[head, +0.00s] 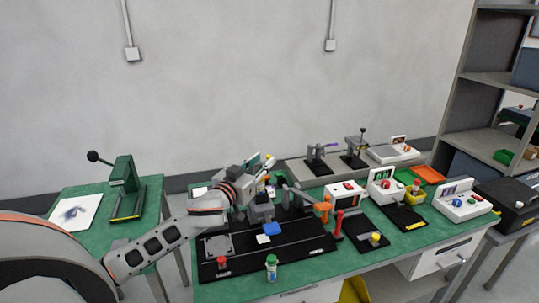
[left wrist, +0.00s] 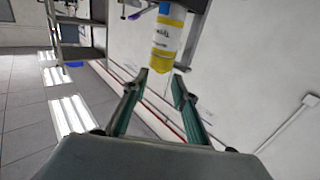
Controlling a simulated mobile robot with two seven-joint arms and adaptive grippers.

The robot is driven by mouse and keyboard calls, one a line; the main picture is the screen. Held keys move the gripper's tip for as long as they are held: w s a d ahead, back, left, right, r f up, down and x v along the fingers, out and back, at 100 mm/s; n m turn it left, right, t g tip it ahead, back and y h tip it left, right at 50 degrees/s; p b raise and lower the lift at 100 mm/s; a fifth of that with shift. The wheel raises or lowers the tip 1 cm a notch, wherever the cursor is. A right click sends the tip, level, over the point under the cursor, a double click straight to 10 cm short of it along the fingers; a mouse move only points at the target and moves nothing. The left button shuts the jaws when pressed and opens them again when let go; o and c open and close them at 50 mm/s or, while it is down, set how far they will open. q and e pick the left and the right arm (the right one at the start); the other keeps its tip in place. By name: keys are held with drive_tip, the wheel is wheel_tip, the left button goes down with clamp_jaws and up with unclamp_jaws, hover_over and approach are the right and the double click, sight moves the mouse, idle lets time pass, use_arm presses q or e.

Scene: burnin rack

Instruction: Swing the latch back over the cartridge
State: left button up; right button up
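My left gripper (head: 264,163) is over the back of the black fixture board (head: 295,238) on the green bench. In the left wrist view its two fingers (left wrist: 160,78) are apart with nothing between them. A yellow cylinder with a label and a blue end (left wrist: 168,35), probably the cartridge, is just beyond the fingertips and apart from them. A grey bar with an orange end (head: 321,208), which may be the latch, sticks out to the right of the gripper. My gripper and wrist hide part of the fixture. My right gripper is not in view.
A green-capped bottle (head: 271,266) stands at the front edge. A white box (head: 347,196) and several other devices fill the right side. A green lever press (head: 125,188) stands left.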

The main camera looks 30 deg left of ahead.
sight(268, 157)
use_arm(q)
drive_tip(key=shift+w+a+f, duration=0.1)
drive_tip(key=shift+w+a, duration=0.05)
drive_tip(key=shift+w, duration=1.1)
drive_tip(key=shift+w+a, duration=0.1)
drive_tip(key=shift+w, duration=1.1)
clamp_jaws()
